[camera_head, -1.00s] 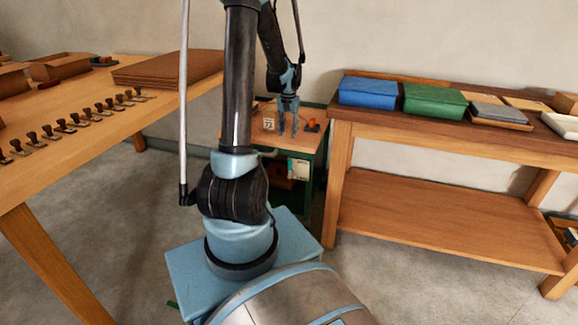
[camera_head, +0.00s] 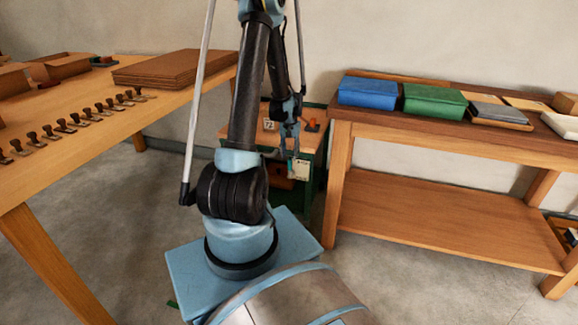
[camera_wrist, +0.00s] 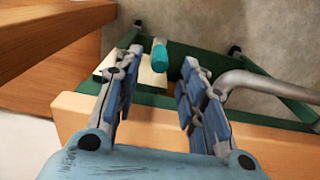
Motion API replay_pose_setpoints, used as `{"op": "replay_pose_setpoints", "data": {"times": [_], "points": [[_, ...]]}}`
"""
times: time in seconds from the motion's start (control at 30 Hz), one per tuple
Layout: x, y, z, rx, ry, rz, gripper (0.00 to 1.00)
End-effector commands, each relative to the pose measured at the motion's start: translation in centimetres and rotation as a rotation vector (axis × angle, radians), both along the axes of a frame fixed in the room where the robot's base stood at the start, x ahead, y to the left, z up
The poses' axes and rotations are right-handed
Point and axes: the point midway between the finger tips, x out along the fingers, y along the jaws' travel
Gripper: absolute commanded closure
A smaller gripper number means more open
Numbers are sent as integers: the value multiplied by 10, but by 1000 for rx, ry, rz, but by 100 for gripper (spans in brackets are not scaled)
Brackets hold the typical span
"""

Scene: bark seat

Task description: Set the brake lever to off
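The brake lever appears to be the short teal grip (camera_wrist: 159,56) near the cream card on the cart's side; a small teal patch (camera_head: 291,166) shows in the head view. No off mark can be read. My gripper (camera_wrist: 159,62) is open and empty in the wrist view, its fingers left and right of the teal grip in the picture. I cannot tell whether they reach it in depth. In the head view my gripper (camera_head: 288,150) points down at the cart's near side. The green cart (camera_head: 313,165) has a wooden top (camera_wrist: 75,108).
A bent grey metal handle (camera_wrist: 255,84) lies just right of my right finger. A cream card (camera_head: 301,171) is on the cart's side. A bench (camera_head: 440,150) with blue and green boxes stands close right, and a table (camera_head: 150,105) with stamps stands left. Floor between is clear.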

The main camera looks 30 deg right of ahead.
Motion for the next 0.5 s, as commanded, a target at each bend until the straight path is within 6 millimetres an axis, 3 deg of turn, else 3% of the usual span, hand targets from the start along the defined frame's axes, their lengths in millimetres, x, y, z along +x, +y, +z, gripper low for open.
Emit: {"op": "replay_pose_setpoints", "data": {"times": [0.3, 0.5], "points": [[0, 0, -41, 0, 0, 0, 62], [0, 0, -58, 0, 0, 0, 62]]}}
